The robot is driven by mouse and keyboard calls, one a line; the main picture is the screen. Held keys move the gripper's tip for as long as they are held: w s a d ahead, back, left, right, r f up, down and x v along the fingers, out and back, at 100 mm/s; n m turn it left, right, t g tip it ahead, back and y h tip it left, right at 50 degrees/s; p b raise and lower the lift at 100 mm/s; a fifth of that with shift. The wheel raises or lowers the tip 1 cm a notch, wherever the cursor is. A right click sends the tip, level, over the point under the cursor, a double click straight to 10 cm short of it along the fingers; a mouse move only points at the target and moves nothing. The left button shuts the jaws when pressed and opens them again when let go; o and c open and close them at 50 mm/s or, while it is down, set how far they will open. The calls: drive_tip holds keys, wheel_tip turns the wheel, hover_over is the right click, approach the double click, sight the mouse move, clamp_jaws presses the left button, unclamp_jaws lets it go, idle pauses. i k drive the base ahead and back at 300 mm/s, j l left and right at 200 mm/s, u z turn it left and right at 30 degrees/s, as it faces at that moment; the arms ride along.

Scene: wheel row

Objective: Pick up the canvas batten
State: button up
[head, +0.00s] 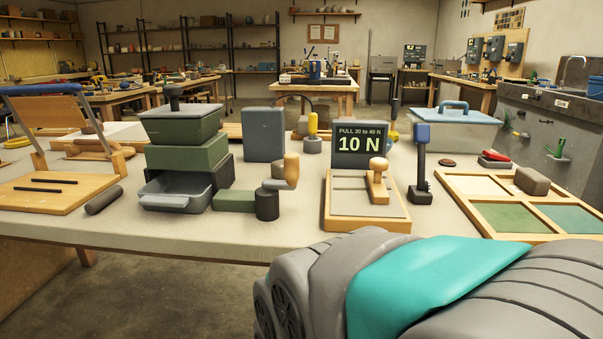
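No thing in the head view is plainly marked as the canvas batten, and I cannot tell for sure which one it is. A short dark grey-brown rod (103,200) lies on the table near its front edge, left of the green drawer stack. Two thin black strips lie flat on a wooden board (60,205) at the far left. Behind that board a tan sheet (50,118) slopes on a stand under a blue padded bar (40,90). My gripper is not in view; my own grey and teal arm fills the lower right.
The green drawer stack (187,153) stands left of centre with its bottom drawer pulled out. A wooden-handled crank (290,172), a "10 N" display (361,143) and a divided wooden tray (500,233) stand to the right. Bare table shows along the front edge (160,225).

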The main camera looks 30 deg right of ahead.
sight(378, 191)
drive_tip(key=k+j+u, duration=0.1)
drive_tip(key=k+u, duration=0.15)
drive_tip(key=k, duration=0.3)
drive_tip(key=k+j+u, duration=0.25)
drive_tip(key=k, duration=0.25)
